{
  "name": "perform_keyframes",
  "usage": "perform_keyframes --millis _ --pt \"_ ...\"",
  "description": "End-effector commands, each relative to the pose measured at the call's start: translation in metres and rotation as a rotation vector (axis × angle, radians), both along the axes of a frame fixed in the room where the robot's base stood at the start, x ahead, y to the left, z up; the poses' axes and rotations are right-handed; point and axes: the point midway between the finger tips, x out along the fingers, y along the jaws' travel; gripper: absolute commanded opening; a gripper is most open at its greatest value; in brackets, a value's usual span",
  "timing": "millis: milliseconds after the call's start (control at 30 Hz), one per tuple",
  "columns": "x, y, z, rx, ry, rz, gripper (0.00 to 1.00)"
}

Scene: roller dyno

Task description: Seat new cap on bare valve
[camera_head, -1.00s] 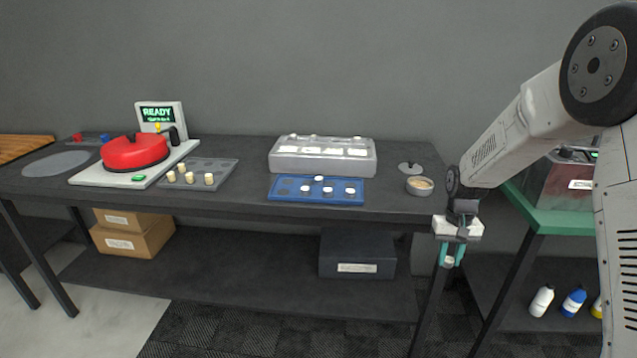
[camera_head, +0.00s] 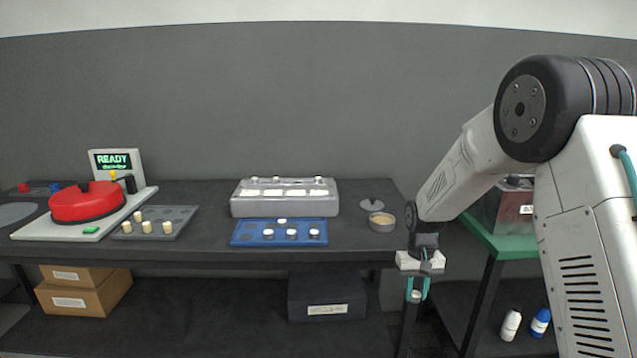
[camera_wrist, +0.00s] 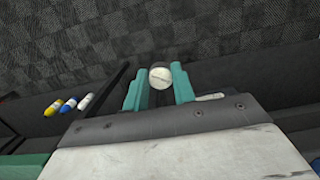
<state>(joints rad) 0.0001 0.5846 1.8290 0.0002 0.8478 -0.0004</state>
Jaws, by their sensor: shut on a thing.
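My gripper (camera_head: 417,289) hangs low at the right front of the dark table, below the tabletop level. It is shut on a small white round cap (camera_head: 416,296). The cap also shows between the teal fingers in the wrist view (camera_wrist: 161,77), with its pale round face towards the camera. A silver block (camera_head: 284,207) stands at the table's middle, with several small white tops along its back edge and pale lit panels on it. The blue tray (camera_head: 240,238) before it carries several white-topped pieces. I cannot tell which spot is the bare valve.
A grey tray (camera_head: 183,217) with several cream pegs and a red round device (camera_head: 88,202) on a white base stand left. A small round dish (camera_head: 382,222) sits near the table's right end. A green-topped bench (camera_head: 515,246) stands at the right.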

Motion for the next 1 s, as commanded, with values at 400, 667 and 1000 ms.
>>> perform_keyframes --millis 400,667,1000 --pt "0.0 0.0 0.04 0.0 -0.002 0.0 0.08" --pt "0.001 0.0 0.072 0.0 -0.003 0.0 0.08" --pt "0.0 0.0 0.112 0.0 -0.002 0.0 0.08"
